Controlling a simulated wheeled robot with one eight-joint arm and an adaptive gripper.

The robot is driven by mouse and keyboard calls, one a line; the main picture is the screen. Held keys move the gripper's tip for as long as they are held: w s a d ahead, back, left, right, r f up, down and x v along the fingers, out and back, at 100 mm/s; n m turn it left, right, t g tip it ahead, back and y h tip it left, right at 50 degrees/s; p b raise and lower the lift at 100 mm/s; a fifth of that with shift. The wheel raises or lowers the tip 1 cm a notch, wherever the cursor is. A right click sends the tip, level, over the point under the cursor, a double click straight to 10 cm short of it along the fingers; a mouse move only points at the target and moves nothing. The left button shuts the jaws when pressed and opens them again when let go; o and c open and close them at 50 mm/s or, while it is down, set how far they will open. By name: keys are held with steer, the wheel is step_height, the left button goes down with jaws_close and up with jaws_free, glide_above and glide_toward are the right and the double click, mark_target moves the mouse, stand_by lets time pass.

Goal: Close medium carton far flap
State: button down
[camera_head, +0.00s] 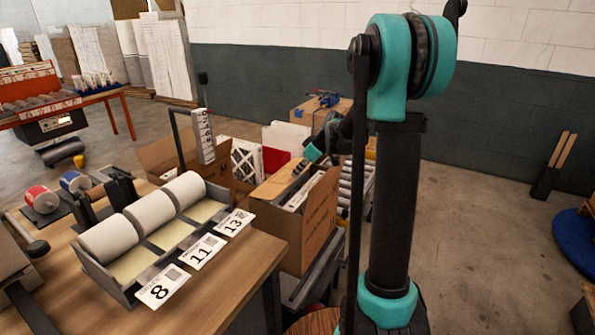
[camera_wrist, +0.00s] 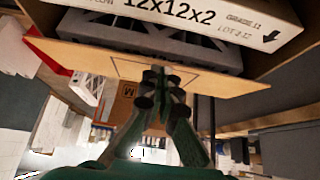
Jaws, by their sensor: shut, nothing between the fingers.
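The cardboard carton (camera_head: 292,235) stands open in the middle of the head view, with white-edged filters (camera_head: 299,196) inside. A tan flap (camera_head: 272,187) shows at its top. In the wrist view a broad tan flap (camera_wrist: 90,62) crosses the picture, beside a boxed filter marked 12x12x2 (camera_wrist: 205,18). My gripper (camera_wrist: 162,76) is shut and empty, with its fingertips at the middle of this flap; I cannot tell whether they touch it. In the head view my gripper (camera_head: 304,163) is small and partly hidden at the carton's far side.
A bench on the left holds a tray of white rolls (camera_head: 150,212) with number cards. Another open carton (camera_head: 168,156) with filters stands behind. A roller conveyor (camera_head: 352,180) lies right of the carton, partly behind my arm. The floor at right is mostly clear.

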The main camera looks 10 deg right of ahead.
steer(key=shift+s+d+f+t+y, duration=0.15)
steer(key=shift+d+f+y, duration=0.1)
steer(key=shift+f, duration=0.4)
steer(key=shift+s+d+f+t+y, duration=0.15)
steer(key=shift+f+y, duration=0.1)
steer(key=shift+f, duration=0.35)
steer(key=shift+r, duration=0.15)
